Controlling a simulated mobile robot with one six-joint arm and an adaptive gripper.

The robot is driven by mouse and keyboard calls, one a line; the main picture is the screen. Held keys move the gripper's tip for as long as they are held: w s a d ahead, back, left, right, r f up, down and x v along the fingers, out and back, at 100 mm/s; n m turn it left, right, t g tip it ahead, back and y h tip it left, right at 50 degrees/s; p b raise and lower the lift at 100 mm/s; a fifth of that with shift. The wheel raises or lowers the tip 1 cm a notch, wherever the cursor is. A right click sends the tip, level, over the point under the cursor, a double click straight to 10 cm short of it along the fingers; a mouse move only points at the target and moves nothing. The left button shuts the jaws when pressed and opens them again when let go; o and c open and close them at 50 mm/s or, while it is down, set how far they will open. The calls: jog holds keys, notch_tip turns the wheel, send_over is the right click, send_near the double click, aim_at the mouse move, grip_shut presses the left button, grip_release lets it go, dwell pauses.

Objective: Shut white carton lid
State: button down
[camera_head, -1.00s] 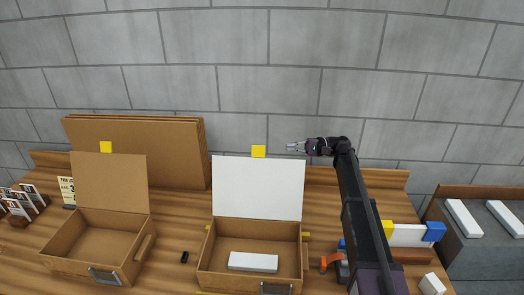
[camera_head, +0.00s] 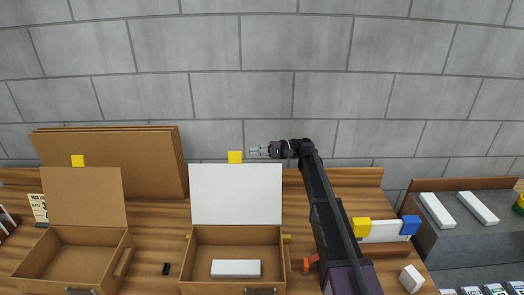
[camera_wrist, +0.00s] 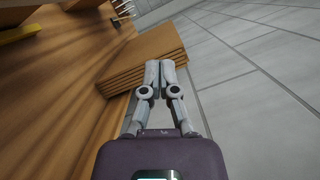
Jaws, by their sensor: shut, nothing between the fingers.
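The white carton lid (camera_head: 236,196) stands upright and open at the back of its brown carton (camera_head: 199,277) in the head view. A yellow tab (camera_head: 235,157) sits at the lid's top edge. A white block (camera_head: 236,268) lies inside the carton. My gripper (camera_head: 255,150) is shut and empty. In the head view it appears just right of the yellow tab, at about its height; I cannot tell whether they touch. The wrist view shows the closed fingers (camera_wrist: 162,68) with nothing between them.
A second brown carton (camera_head: 70,265) with its lid (camera_head: 84,198) open stands at left. Stacked cardboard sheets (camera_head: 150,150) lean behind. A small black item (camera_head: 166,269) lies between the cartons. A grey surface (camera_head: 453,236) with white blocks is at far right.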

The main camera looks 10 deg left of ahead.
aim_at(238, 154)
jog(key=s+a, duration=0.1)
jog(key=s+a+r+p, duration=0.1)
jog(key=s, duration=0.1)
jog(key=s+a, duration=0.2)
jog(key=shift+s+r+p, duration=0.15)
jog(key=shift+r+p, duration=0.15)
jog(key=shift+r, duration=0.1)
jog(key=shift+s, duration=0.35)
jog(key=shift+r, duration=0.1)
jog(key=shift+s, duration=0.1)
